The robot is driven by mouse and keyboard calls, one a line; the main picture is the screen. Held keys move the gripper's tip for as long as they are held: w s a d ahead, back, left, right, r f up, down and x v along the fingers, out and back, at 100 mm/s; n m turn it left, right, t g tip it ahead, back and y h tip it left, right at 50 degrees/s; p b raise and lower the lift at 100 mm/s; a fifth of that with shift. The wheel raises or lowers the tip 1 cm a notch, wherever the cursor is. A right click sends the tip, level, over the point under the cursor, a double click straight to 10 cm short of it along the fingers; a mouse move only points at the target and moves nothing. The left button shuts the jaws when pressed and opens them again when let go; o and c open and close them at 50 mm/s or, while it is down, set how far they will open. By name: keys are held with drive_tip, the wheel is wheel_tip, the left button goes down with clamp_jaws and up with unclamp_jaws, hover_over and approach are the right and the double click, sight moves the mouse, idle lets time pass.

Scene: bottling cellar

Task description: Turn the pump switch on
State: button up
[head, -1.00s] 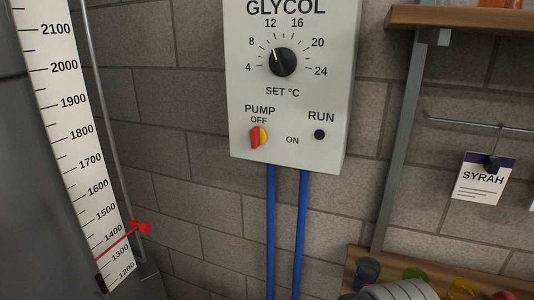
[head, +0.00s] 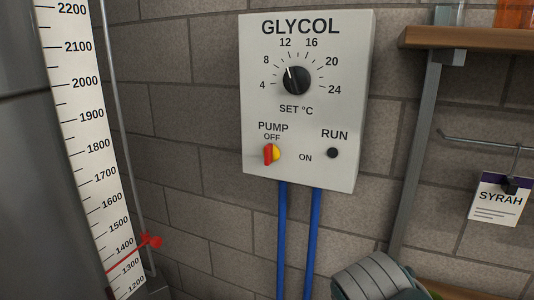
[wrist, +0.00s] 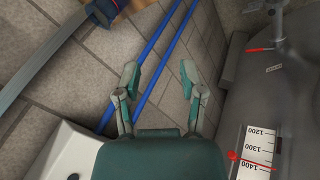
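The pump switch (head: 271,154) is a small red and yellow knob low on the white glycol control box (head: 350,110) in the head view. Its red part stands upright under the OFF label, and ON is marked to its right. The RUN lamp (head: 332,153) is dark. My gripper (wrist: 158,78) is open and empty in the wrist view, its fingers well apart, with blue pipes behind them. The box's white edge (wrist: 75,150) shows at lower left there; the switch is not visible in that view. Part of my arm shows at the bottom of the head view.
Two blue pipes (head: 283,235) run down from the box. A tank with a level scale (head: 80,110) stands at left, with a red marker (head: 150,241). A wooden shelf (head: 480,38) on a metal post and a hanging SYRAH card (head: 500,198) are at right.

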drive_tip(key=w+a+r+n+t+h, duration=0.1)
drive_tip(key=w+r+n+t+h, duration=0.15)
drive_tip(key=w+r+n, duration=0.45)
drive_tip(key=n+t+h, duration=0.3)
drive_tip(key=n+t, duration=0.5)
drive_tip(key=n, duration=0.9)
approach(266, 152)
drive_tip(key=x, duration=1)
drive_tip(key=shift+w, duration=0.25)
drive_tip(key=shift+s, duration=0.1)
clamp_jaws()
